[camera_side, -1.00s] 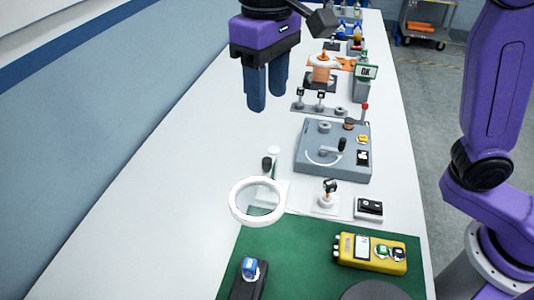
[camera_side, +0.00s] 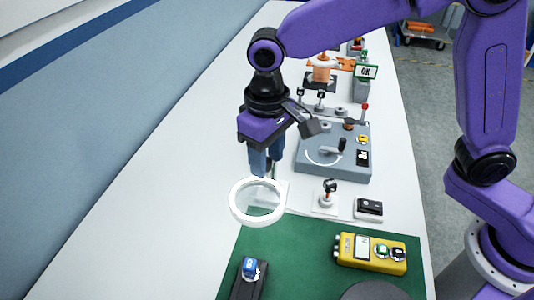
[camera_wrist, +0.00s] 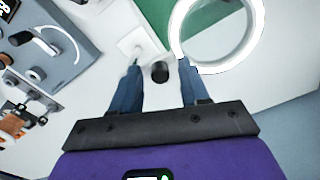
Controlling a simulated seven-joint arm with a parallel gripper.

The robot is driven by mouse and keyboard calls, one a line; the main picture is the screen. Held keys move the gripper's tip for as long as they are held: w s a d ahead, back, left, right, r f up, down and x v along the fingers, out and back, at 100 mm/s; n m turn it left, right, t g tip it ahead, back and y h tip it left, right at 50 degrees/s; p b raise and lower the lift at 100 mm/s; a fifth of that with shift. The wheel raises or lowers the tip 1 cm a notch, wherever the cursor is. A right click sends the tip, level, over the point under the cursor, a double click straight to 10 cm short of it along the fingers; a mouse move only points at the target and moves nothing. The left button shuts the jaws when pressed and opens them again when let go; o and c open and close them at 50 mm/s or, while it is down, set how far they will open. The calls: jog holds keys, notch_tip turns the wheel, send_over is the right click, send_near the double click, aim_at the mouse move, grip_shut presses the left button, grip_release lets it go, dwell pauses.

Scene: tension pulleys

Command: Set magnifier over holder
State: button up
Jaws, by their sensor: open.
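The magnifier (camera_side: 232,204), a white ring with a clear lens, shows in front of my gripper in the side view. In the wrist view its ring (camera_wrist: 257,40) is at the top right. A dark round knob (camera_wrist: 160,72), apparently the end of its handle, shows between my fingers. My gripper (camera_side: 262,170) points down just behind the ring, and its fingers hide the knob in the side view. In the wrist view my gripper (camera_wrist: 159,66) is open, its fingers either side of the knob. I cannot tell for certain which part is the holder.
A white plate with a small post (camera_side: 327,200) and a black box (camera_side: 369,208) stand to the right. A grey crank panel (camera_side: 335,170) is behind them. A yellow meter (camera_side: 370,254) sits on the green mat (camera_side: 290,245). The table's left side is clear.

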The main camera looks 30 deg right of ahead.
grip_shut()
dwell(0.3)
jog(key=d+n, duration=0.7)
jog(key=n, duration=1)
jog(key=shift+d+n, duration=0.35)
jog(key=shift+n, duration=0.05)
jog(key=shift+w, duration=0.1)
jog(key=shift+r, duration=0.1)
